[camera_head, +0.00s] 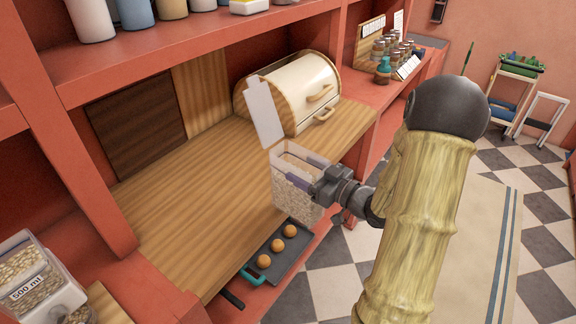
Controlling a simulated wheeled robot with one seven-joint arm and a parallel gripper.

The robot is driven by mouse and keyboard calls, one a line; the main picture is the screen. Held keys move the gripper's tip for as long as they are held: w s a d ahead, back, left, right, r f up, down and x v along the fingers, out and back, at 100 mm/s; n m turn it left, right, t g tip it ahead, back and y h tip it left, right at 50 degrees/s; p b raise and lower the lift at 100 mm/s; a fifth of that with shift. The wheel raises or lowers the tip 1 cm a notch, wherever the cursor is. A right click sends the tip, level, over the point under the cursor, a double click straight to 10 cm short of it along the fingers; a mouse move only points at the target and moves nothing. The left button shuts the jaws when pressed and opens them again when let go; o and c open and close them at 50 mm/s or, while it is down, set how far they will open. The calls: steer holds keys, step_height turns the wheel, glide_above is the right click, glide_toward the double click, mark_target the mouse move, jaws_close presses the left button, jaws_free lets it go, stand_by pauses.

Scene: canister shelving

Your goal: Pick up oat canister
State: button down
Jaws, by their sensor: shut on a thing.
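The oat canister (296,189) is a clear rectangular container filled with pale oat flakes. Its white lid (264,112) stands tilted up and open at the back left. My gripper (312,186) is shut on the canister from its right side, with a finger across the front face. The canister is upright at the front edge of the wooden counter. I cannot tell whether its base touches the counter or is held above it. My arm comes in from the right and hides little of the canister.
A cream bread box (299,88) stands behind on the wooden counter (190,200). A tray (283,256) with round orange items sits below the counter edge. A labelled dispenser (33,285) is at the lower left. Canisters (90,18) line the upper shelf. The counter's left part is clear.

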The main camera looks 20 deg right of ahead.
steer(key=shift+v, duration=1)
steer(key=shift+r, duration=0.1)
stand_by(0.6)
